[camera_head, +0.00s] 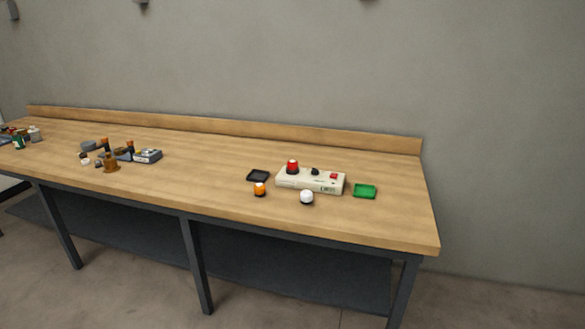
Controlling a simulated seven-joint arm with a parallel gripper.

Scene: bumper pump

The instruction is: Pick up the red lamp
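The red lamp (292,167) is a small red dome on a dark base. It stands upright on the left part of a cream control box (311,184), which sits on the right half of the wooden workbench (220,158). A black knob (315,171) and a red button-like part (334,176) are also on top of the box. My gripper does not show in this view.
An orange lamp (260,189) and a white lamp (307,197) stand in front of the box. A black tray (258,176) lies left of it and a green tray (365,191) right. Several small items crowd the bench's left. A low backboard (240,128) runs behind.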

